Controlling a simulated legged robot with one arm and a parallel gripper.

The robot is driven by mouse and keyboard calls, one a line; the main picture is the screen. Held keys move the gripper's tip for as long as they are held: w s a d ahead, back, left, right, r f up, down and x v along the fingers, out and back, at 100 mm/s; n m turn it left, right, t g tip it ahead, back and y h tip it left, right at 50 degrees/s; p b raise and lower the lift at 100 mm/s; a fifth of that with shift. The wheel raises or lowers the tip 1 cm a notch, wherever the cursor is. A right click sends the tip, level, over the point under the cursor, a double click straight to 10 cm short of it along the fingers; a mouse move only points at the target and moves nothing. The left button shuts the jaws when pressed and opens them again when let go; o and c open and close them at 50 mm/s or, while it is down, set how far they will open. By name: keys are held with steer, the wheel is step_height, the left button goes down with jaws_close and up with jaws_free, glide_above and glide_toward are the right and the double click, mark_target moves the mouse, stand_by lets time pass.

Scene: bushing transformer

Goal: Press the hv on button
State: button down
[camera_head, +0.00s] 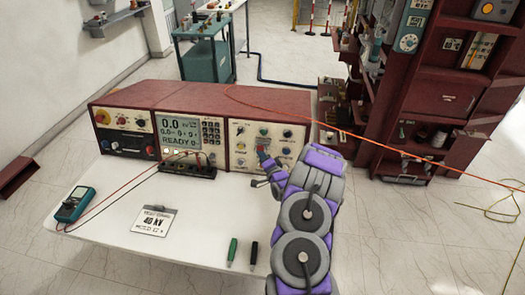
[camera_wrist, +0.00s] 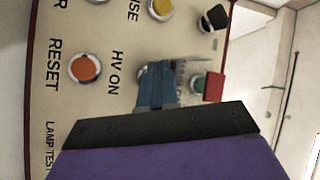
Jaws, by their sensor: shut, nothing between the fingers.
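The HV ON label (camera_wrist: 117,84) is on the cream control panel in the wrist view, turned sideways. The button beside that label is mostly hidden behind my blue gripper fingers. My gripper (camera_wrist: 158,75) is shut and empty, with its fingers right in front of the panel at that spot. I cannot tell whether they touch the button. In the head view my gripper (camera_head: 263,160) reaches the right-hand section of the red test console (camera_head: 165,93).
An orange RESET button (camera_wrist: 85,68) and a yellow button (camera_wrist: 161,8) sit near the fingers. A green button (camera_wrist: 198,83) is by a red part. The white table (camera_head: 190,225) holds a meter (camera_head: 76,204), a 40 kV sign (camera_head: 154,221) and probes.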

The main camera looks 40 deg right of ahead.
steer(key=shift+w+d+f, duration=0.1)
steer(key=shift+w+d, duration=0.2)
steer(key=shift+d, duration=0.05)
stand_by(0.6)
stand_by(0.3)
steer(key=shift+s+a+r+p, duration=0.2)
steer(key=shift+s+a+p, duration=0.2)
steer(key=shift+s+a, duration=0.2)
steer(key=shift+s+a+r+p, duration=0.3)
steer(key=shift+s+a+p, duration=0.35)
steer(key=shift+s+a, duration=0.25)
steer(key=shift+s+a+r+p, duration=0.25)
steer(key=shift+s+a+p, duration=0.4)
steer(key=shift+a, duration=0.35)
